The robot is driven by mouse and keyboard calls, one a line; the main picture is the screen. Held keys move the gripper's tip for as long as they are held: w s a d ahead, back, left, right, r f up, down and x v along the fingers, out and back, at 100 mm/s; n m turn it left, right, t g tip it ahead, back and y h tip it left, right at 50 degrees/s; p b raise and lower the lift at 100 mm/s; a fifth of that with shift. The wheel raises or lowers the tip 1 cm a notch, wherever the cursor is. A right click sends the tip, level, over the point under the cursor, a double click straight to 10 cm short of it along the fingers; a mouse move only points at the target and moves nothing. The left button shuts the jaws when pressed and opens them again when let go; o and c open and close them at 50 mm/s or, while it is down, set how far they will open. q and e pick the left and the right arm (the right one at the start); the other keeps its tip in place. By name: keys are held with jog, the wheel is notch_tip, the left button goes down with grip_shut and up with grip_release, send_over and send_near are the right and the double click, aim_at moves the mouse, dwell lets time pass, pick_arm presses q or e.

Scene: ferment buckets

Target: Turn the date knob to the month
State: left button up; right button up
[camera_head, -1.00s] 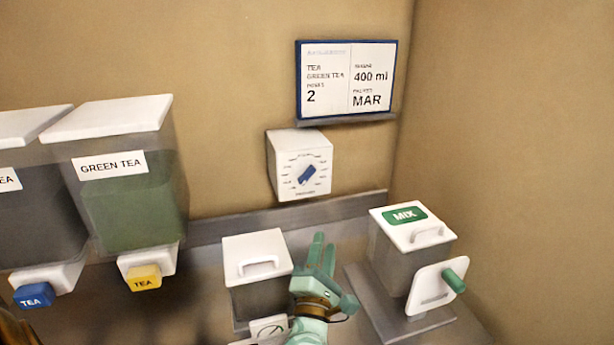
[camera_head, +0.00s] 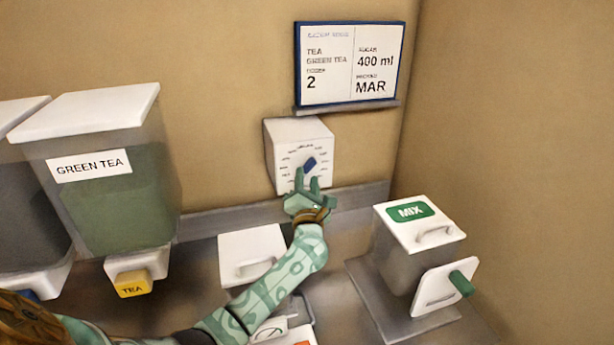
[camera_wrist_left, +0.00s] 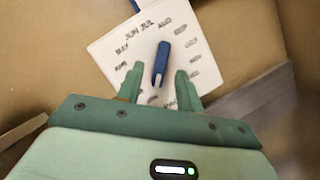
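The date knob is a blue pointer knob (camera_head: 309,163) on the face of a white dial box (camera_head: 284,145) on the back wall. In the left wrist view the blue knob (camera_wrist_left: 161,62) stands out from the white dial face (camera_wrist_left: 112,45), ringed by month labels; JUN, JUL and MAY can be read. My left gripper (camera_head: 314,184) is just below the knob; in the wrist view its two fingers (camera_wrist_left: 159,82) are apart, one on each side of the knob's near end, with gaps visible. A wall card (camera_head: 350,65) reads MAR. My right gripper is not in view.
A GREEN TEA dispenser (camera_head: 115,190) with a yellow TEA tap (camera_head: 133,284) stands at the left. A white-lidded container (camera_head: 240,245) sits below the dial.

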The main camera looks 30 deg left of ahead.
aim_at(307, 168)
pick_arm(q)
jog(key=shift+w+a+r, duration=0.15)
jog(key=shift+w+a, duration=0.05)
jog(key=shift+w, duration=0.3)
jog(key=shift+w+a+r, duration=0.1)
jog(key=shift+w+a, duration=0.2)
jog(key=shift+w, duration=0.05)
jog(key=shift+c, duration=0.9)
grip_shut()
jog(key=shift+s+r+m+p, duration=0.15)
jog(key=shift+m+p, duration=0.15)
jog(key=shift+p, duration=0.2)
jog(key=m+h+p, duration=0.1)
jog(key=m+p, duration=0.1)
jog(key=p, duration=0.2)
jog(key=m+h+p, duration=0.1)
jog(key=m+p, duration=0.2)
jog(key=p, duration=0.1)
jog(key=m+g+h+p, duration=0.1)
jog(key=m+p, duration=0.2)
jog(key=p, duration=0.1)
jog(key=shift+r, duration=0.4)
jog(key=shift+f+m+g+h+p, duration=0.2)
jog(key=shift+m+g+h+p, duration=0.2)
jog(key=shift+m+p, duration=0.95)
jog(key=shift+n, duration=0.25)
